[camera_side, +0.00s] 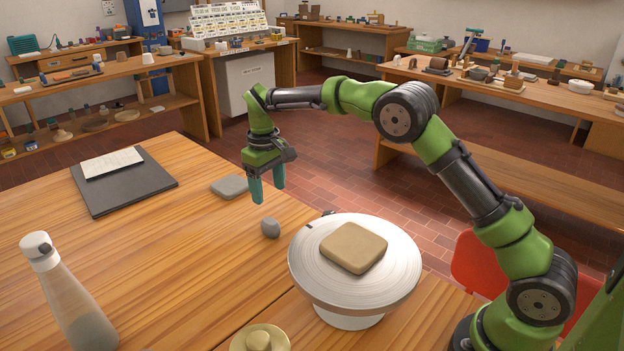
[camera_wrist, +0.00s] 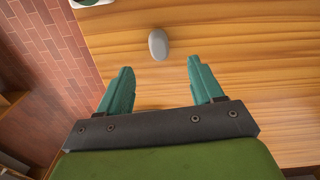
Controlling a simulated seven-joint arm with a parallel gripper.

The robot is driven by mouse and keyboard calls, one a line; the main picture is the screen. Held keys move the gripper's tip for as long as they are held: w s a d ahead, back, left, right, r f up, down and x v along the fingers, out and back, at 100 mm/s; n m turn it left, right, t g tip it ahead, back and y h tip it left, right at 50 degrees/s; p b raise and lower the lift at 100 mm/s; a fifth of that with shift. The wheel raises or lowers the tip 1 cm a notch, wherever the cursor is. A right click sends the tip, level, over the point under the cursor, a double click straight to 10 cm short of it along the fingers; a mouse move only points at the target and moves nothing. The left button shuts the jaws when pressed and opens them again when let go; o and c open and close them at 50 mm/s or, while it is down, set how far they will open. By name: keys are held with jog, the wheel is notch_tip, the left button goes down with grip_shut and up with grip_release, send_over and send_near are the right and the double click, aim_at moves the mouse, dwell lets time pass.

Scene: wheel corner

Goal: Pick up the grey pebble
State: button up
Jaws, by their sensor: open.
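The grey pebble (camera_side: 270,228) is a small rounded lump on the wooden table, just left of the wheel. In the wrist view the pebble (camera_wrist: 158,44) is a smooth grey oval beyond the fingertips, roughly centred between them. My gripper (camera_side: 268,192) has teal fingers pointing down. It is above the table, apart from the pebble and behind it in the side view. In the wrist view my gripper (camera_wrist: 160,68) is open, with nothing between its fingers.
A pale round wheel (camera_side: 312,284) bears a tan clay slab (camera_side: 353,247). A flat grey block (camera_side: 229,186) lies near the table's back edge. The table left of the pebble is clear.

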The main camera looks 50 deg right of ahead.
aim_at(271, 221)
notch_tip(271, 221, down, 7)
jog(key=shift+d+f, duration=0.1)
jog(key=shift+w+d+f, duration=0.15)
jog(key=shift+w+f, duration=0.05)
jog(key=shift+f, duration=1.15)
jog(key=shift+w+d+f, duration=0.1)
jog(key=shift+w+f, duration=0.1)
jog(key=shift+f, duration=1.15)
